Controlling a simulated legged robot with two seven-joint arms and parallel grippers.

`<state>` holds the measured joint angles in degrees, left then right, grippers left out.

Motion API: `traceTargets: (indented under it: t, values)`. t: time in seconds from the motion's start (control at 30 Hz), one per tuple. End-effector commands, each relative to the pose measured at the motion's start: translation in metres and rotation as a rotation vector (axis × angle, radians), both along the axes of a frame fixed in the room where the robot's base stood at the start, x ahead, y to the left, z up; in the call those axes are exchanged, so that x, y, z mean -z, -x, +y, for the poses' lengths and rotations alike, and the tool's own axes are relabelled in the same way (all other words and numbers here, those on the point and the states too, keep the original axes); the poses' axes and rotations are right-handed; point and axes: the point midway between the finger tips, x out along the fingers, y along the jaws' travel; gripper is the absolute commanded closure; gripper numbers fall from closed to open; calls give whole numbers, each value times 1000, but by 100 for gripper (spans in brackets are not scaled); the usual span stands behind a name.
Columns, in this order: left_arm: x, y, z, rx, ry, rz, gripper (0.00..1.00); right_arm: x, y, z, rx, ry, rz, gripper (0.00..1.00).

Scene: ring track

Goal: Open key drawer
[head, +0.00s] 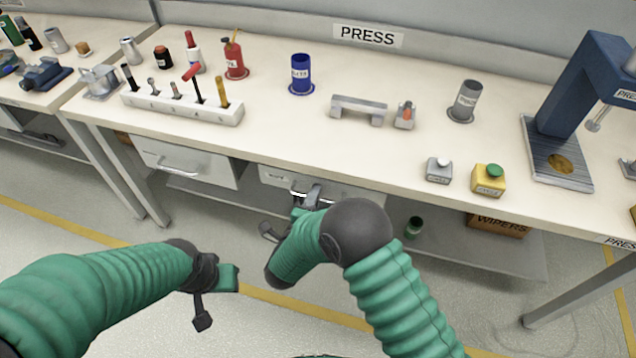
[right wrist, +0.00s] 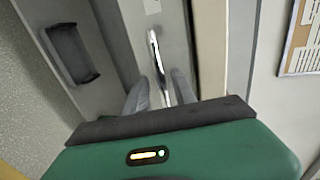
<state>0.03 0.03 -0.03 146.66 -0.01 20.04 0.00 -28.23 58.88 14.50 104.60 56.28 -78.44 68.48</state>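Two white drawers hang under the bench in the head view: a left drawer (head: 205,172) with a bar handle, and a middle drawer (head: 350,192). I cannot read which is the key drawer. My right gripper (head: 308,193) is at the middle drawer's front. In the right wrist view, its two fingers (right wrist: 160,90) stand apart on either side of a shiny bar handle (right wrist: 155,55); a gap shows, and contact is unclear. The drawer front (right wrist: 170,25) looks closed. My left gripper (head: 202,315) hangs low at the left, away from the drawers; its fingers are not clear.
The bench top (head: 300,125) carries a white tool rack (head: 185,110), a blue cup (head: 300,75), a grey handle block (head: 358,110), buttons (head: 488,180) and a blue press (head: 575,90). A lower shelf holds a wipers box (head: 498,224). A dark handle (right wrist: 72,53) shows beside the drawer.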

Motion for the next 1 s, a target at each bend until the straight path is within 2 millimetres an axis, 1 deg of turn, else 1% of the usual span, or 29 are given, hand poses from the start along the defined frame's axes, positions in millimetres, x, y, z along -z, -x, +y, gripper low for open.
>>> traceTargets:
  t: [0.27, 0.37, 0.5, 0.53, 1.0]
  values:
    - [0, 0, 0, 2, 0, 0, 64, 1, 1, 1, 1, 4, 0, 68]
    - [0, 0, 0, 1, 0, 0, 64, 1, 0, 2, 1, 5, 2, 79]
    - [0, 0, 0, 1, 0, 0, 64, 1, 0, 2, 0, 4, 2, 97]
    - [0, 0, 0, 1, 0, 0, 64, 1, 0, 2, 0, 4, 2, 100]
    - [0, 0, 0, 1, 0, 0, 64, 3, 1, -2, 7, 5, 5, 100]
